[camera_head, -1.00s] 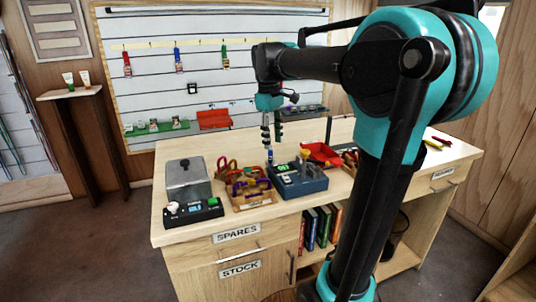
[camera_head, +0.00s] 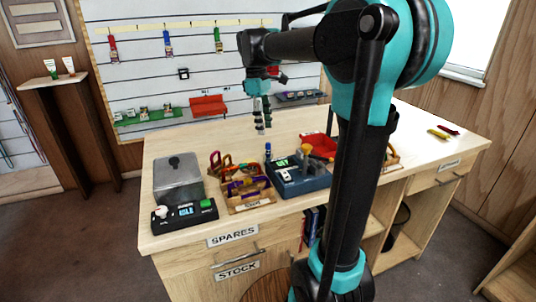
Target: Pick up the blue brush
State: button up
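A small blue upright object (camera_head: 267,151), which looks like the blue brush, stands on the workbench (camera_head: 400,150) just behind the blue device box. It is too small to make out its bristles. My gripper (camera_head: 262,131) points down above and slightly left of it in the picture, with a visible gap between the fingertips and the blue object. The two dark fingers show side by side, but at this size I cannot tell how far apart they are. I see nothing clearly held.
The bench's right side is mostly clear.

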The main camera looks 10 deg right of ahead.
aim_at(268, 143)
jog(key=shift+s+d+f, duration=0.1)
jog(key=shift+d+f, duration=0.1)
jog(key=shift+f, duration=1.1)
jog(key=shift+s+d+f, duration=0.1)
jog(key=shift+d+f, duration=0.1)
jog(key=shift+f, duration=1.05)
jog(key=shift+d+f, duration=0.2)
jog(key=shift+f, duration=1.1)
jog(key=shift+c, duration=0.4)
grip_shut()
